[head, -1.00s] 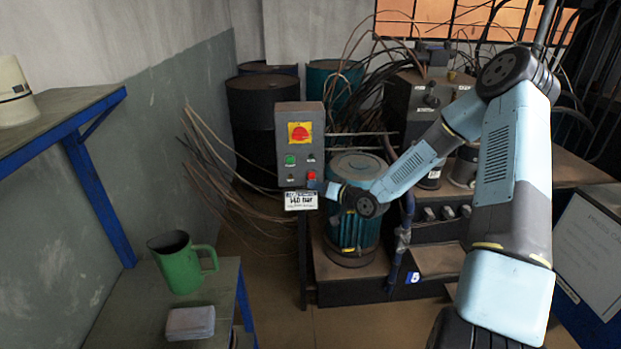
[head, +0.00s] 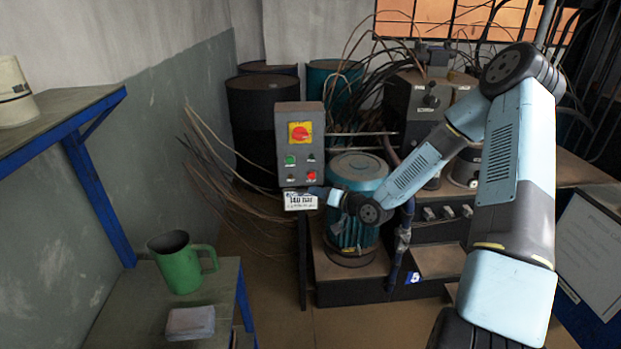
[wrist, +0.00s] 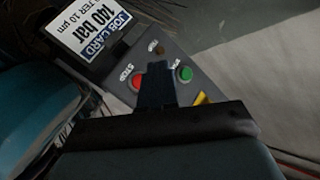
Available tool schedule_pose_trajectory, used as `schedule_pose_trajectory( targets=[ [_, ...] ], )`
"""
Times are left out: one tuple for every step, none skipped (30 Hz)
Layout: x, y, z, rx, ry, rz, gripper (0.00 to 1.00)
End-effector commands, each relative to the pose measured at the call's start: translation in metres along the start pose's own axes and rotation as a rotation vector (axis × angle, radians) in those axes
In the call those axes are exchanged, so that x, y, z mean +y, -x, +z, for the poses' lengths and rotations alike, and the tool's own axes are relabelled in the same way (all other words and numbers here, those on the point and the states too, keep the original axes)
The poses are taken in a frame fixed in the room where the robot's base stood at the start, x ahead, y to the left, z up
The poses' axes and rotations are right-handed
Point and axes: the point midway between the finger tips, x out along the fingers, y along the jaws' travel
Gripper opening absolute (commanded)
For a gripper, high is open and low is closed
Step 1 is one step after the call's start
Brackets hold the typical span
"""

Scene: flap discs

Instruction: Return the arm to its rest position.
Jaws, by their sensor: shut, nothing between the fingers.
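My arm reaches in from the right of the head view, bent at the elbow, with its end low and to the left. My gripper (head: 318,193) is at the lower edge of the grey control box (head: 301,146), close to its label card (head: 301,201). In the wrist view my gripper (wrist: 156,72) is a dark, narrow shape, shut with nothing in it. It overlaps the box face between the red stop button (wrist: 138,81) and the green button (wrist: 184,73). I cannot tell whether it touches the box.
A teal motor (head: 352,225) stands just behind my wrist. Cables and drums (head: 252,115) are behind the box. A green jug (head: 181,262) and a small grey box (head: 190,322) stand on the low bench at left. The floor (head: 355,321) in front is clear.

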Motion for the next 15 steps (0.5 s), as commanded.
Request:
schedule_pose_trajectory(
  targets=[
    [0.000,0.000,0.000,0.000,0.000,0.000,0.00],
    [0.000,0.000,0.000,0.000,0.000,0.000,0.00],
    [0.000,0.000,0.000,-0.001,0.001,0.001,0.00],
    [0.000,0.000,0.000,-0.003,0.003,0.002,0.00],
    [0.000,0.000,0.000,-0.007,0.007,0.005,0.00],
    [0.000,0.001,-0.001,-0.016,0.015,0.012,0.00],
    [0.000,0.001,-0.001,-0.027,0.024,0.021,0.00],
    [0.000,0.002,-0.002,-0.039,0.035,0.031,0.00],
    [0.000,0.003,-0.002,-0.059,0.052,0.047,0.00],
    [0.000,0.004,-0.003,-0.077,0.069,0.061,0.00],
    [0.001,0.006,-0.004,-0.097,0.085,0.077,0.00],
    [0.001,0.009,-0.006,-0.124,0.108,0.103,0.00],
    [0.001,0.011,-0.007,-0.145,0.127,0.121,0.00],
    [0.001,0.013,-0.009,-0.166,0.144,0.141,0.00],
    [0.002,0.017,-0.011,-0.192,0.165,0.169,0.00]
  ],
)
